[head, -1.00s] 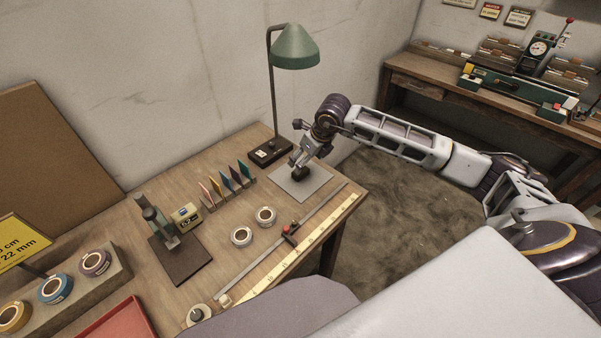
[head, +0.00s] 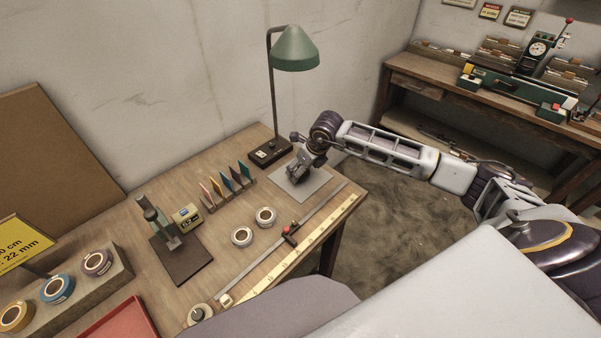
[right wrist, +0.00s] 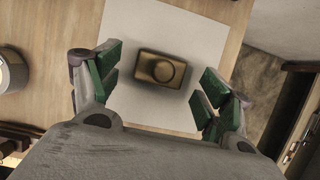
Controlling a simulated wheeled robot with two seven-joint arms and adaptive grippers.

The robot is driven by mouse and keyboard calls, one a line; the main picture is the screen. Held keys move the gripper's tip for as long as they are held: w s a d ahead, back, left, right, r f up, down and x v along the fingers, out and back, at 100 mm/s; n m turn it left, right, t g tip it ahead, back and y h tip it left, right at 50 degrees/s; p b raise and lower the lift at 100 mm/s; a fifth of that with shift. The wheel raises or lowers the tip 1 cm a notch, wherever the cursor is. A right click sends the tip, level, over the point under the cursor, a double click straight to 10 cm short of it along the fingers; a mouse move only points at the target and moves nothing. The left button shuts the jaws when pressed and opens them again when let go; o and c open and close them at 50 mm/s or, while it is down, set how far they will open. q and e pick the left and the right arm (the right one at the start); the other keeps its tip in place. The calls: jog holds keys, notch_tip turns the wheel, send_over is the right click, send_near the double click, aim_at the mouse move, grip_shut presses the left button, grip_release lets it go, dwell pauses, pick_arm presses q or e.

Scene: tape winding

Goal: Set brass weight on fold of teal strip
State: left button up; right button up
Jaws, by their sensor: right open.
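The brass weight (right wrist: 160,68) is a dark, rectangular block with a round raised part on top. It sits on a pale square sheet (right wrist: 205,38) in the right wrist view. My right gripper (right wrist: 160,88) is open, with green-padded fingers apart on the left and right of the weight, not touching it in the picture. In the head view my right gripper (head: 294,177) is low over the grey sheet (head: 318,183) and hides the weight. A rack holds thin coloured cards, one of them teal (head: 226,183). I cannot make out a folded teal strip. My left gripper is not in view.
A green lamp (head: 296,55) stands behind the sheet. Two tape rolls (head: 242,237), a ruler (head: 300,262), and a small stand tool (head: 160,222) occupy the table. Tape rolls on a block and a red tray (head: 115,320) are at front left.

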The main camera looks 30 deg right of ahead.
jog(key=shift+x, duration=0.95)
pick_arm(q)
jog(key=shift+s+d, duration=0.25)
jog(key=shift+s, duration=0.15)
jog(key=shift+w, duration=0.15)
